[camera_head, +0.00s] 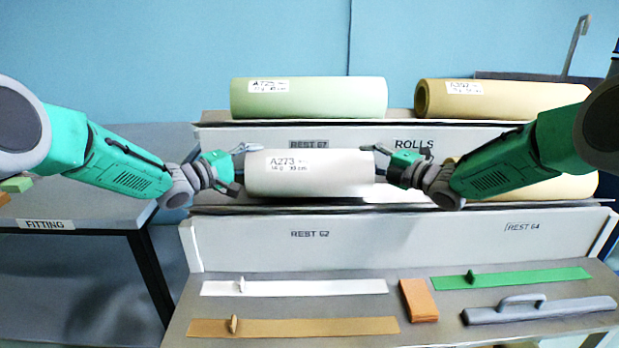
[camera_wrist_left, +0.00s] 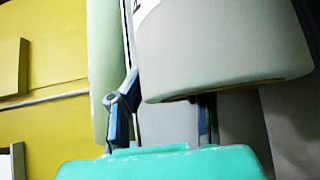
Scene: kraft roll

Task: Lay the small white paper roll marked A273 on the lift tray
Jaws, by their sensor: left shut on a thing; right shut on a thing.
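The white paper roll marked A273 (camera_head: 315,181) lies level across the lower shelf of the rack, above the REST 62 label. My left gripper (camera_head: 236,166) is shut on its left end. My right gripper (camera_head: 382,168) is shut on its right end. Whether the roll touches the shelf under it I cannot tell. In the left wrist view the roll (camera_wrist_left: 220,45) fills the upper right, with my left gripper's fingers (camera_wrist_left: 162,115) at its end. I cannot make out the lift tray in these views.
A green roll (camera_head: 310,101) and a tan roll (camera_head: 490,97) lie on the upper shelf. Another tan roll (camera_head: 583,186) is partly behind my right arm. Flat strips, an orange block (camera_head: 418,300) and a grey handled bar (camera_head: 540,309) lie on the front ledge. The FITTING table (camera_head: 60,225) stands left.

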